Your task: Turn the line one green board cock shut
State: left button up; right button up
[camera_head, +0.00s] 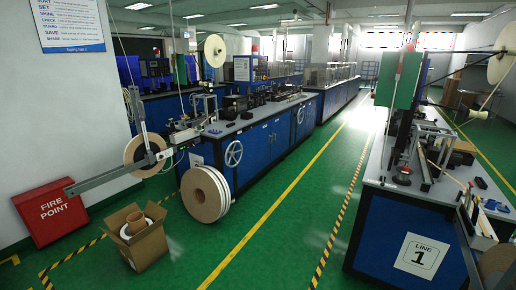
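A green board (398,80) stands upright above the near end of the line one bench (375,185) at the right. A dark upright post (407,120) is beside it. A small orange-red part shows at the board's upper right edge; I cannot tell whether it is the cock's handle. The cock and its position are too small to make out. The white "LINE 1" sign (419,256) is on the bench's blue front. Neither of my grippers is in view.
A cardboard box (152,258) with rolls stands on the floor at the left, near a red fire point box (52,211). Large white reels (202,196) lean by the left blue bench (262,142). The green aisle (285,215) between benches is clear.

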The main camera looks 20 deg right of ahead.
aim_at(399, 70)
jog(key=i+l+z, duration=0.35)
jog(key=i, duration=0.4)
jog(key=i+l+z, duration=0.1)
jog(key=i+z, duration=0.3)
jog(key=i, duration=0.4)
jog(key=i+j+z, duration=0.15)
jog(key=i+z, duration=0.2)
jog(key=i, duration=0.45)
jog(key=i+l, duration=0.1)
jog(key=i, duration=0.15)
